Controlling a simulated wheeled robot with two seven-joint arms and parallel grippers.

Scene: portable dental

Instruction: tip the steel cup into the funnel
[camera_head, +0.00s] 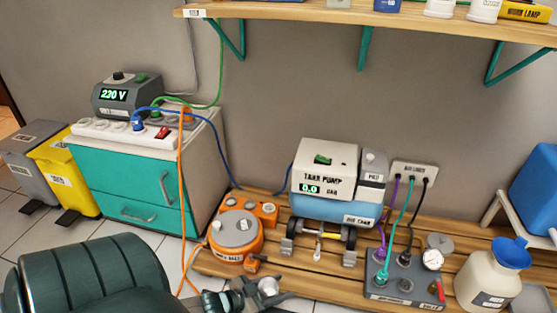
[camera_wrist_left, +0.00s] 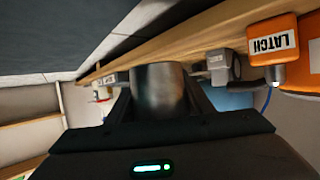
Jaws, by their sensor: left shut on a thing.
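The steel cup (camera_wrist_left: 160,90) is between the two fingers of my left gripper (camera_wrist_left: 160,108) in the left wrist view, and the fingers are shut on it. In the head view my left gripper (camera_head: 255,294) is low in the middle, with the cup (camera_head: 268,286) showing as a small shiny round shape. The blue funnel (camera_head: 511,252) sits in the mouth of a cream jug (camera_head: 487,281) at the far right, well apart from the cup. What the cup holds cannot be made out. My right gripper does not show.
A wooden slatted bench (camera_head: 290,274) carries an orange round unit (camera_head: 235,232), the tank pump (camera_head: 325,174) and a grey socket box (camera_head: 404,283) with a gauge and hoses. These stand between the cup and jug or behind.

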